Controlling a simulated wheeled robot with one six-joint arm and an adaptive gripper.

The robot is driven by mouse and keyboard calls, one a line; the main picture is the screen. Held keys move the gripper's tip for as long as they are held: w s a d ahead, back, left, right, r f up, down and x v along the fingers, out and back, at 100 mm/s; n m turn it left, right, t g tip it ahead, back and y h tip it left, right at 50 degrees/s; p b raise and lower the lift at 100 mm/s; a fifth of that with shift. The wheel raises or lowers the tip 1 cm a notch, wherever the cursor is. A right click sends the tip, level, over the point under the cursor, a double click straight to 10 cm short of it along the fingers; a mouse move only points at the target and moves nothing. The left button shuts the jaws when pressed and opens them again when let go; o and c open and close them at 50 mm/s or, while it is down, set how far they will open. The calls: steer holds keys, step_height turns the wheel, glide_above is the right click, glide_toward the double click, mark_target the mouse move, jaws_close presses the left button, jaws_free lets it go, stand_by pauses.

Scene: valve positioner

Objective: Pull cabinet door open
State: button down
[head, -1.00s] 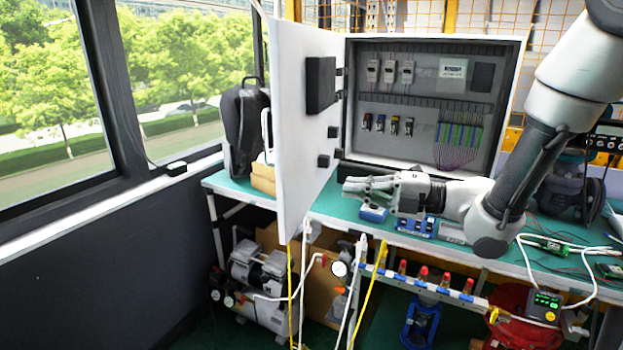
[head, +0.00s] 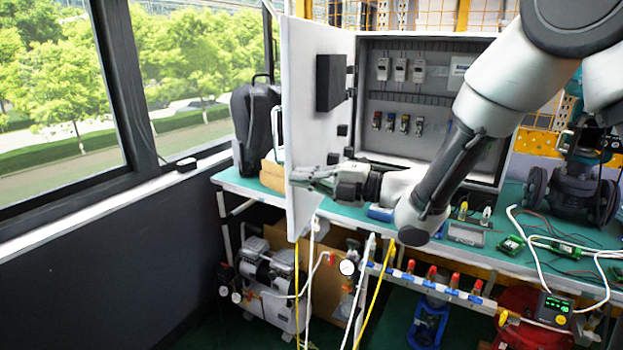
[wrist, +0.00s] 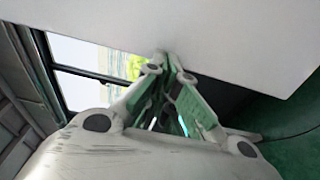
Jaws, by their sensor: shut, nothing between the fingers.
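The white cabinet door (head: 306,110) stands swung open on the left of the grey cabinet (head: 404,165), and its inner face shows in the head view. My gripper (head: 294,178) is shut and empty. In the head view its fingertips overlap the lower inner face of the door, near its free edge. In the wrist view the fingertips (wrist: 170,66) are together at the lower edge of the white door panel (wrist: 190,32); I cannot tell whether they touch it. The cabinet's right side is partly hidden by my arm.
The green workbench (head: 236,182) holds circuit boards (head: 510,244) at the right. A black backpack (head: 253,120) stands behind the door by the window. Yellow and white hoses, a compressor (head: 268,280) and a valve manifold (head: 430,282) are below the bench.

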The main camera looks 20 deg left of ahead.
steer(key=w+a+m+t, duration=0.2)
steer(key=w+a+t, duration=0.1)
steer(key=a, duration=1.3)
steer(key=w+a+m+t+h, duration=0.1)
steer(key=w+a+t, duration=0.3)
steer(key=a, duration=1.2)
steer(key=shift+w+a+m+h, duration=0.25)
steer(key=shift+a+m+h, duration=0.05)
steer(key=shift+m, duration=0.6)
steer(key=shift+d, duration=0.1)
